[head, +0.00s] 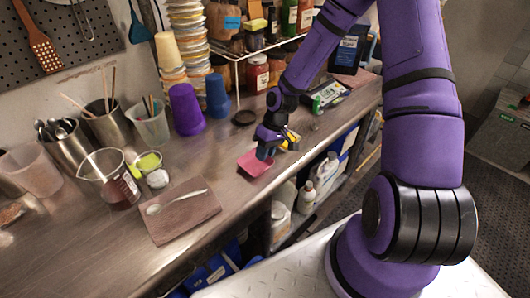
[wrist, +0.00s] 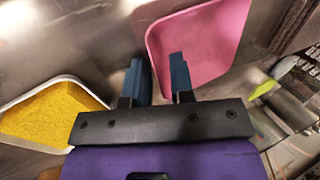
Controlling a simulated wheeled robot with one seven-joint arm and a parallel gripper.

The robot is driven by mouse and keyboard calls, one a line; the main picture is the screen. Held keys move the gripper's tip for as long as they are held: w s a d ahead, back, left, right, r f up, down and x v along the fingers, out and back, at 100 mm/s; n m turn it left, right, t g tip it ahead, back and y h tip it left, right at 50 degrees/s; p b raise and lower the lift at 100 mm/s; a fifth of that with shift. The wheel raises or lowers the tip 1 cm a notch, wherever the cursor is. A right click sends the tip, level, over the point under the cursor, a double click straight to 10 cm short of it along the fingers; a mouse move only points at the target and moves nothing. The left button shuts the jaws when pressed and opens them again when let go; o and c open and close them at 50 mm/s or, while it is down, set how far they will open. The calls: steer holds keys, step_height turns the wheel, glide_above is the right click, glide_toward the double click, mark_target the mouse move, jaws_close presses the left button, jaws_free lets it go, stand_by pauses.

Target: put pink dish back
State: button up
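The pink dish (head: 256,163) is a shallow square tray on the steel counter near its front edge. In the wrist view the pink dish (wrist: 207,38) looks empty, and its near-left rim runs between my two blue fingers. My gripper (head: 266,150) is over the dish's far side in the head view. In the wrist view my gripper (wrist: 159,58) is open, one finger over the inside of the dish and the other outside. I cannot tell whether either finger touches the rim. A white dish of yellow powder (wrist: 50,112) sits left of the fingers.
A wooden board (head: 180,212) with a spoon lies left on the counter. A purple cup (head: 186,108), a blue cup (head: 217,95) and a dark round lid (head: 244,118) stand behind. A scale (head: 326,95) is to the right. Bare counter lies between board and dish.

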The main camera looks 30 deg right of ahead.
steer(key=shift+d, duration=0.1)
steer(key=s+d+r+h, duration=0.1)
steer(key=d+r+h, duration=0.1)
steer(key=r, duration=0.9)
steer(key=s+d+r+h, duration=0.2)
steer(key=d+r, duration=0.1)
steer(key=r, duration=0.7)
steer(key=s+a+r+m+t, duration=0.2)
steer(key=s+r+t, duration=0.4)
steer(key=s+r, duration=1.3)
steer(key=shift+s+a+r+m+t, duration=0.2)
steer(key=shift+s+r+m+t, duration=0.2)
steer(key=shift+m, duration=0.4)
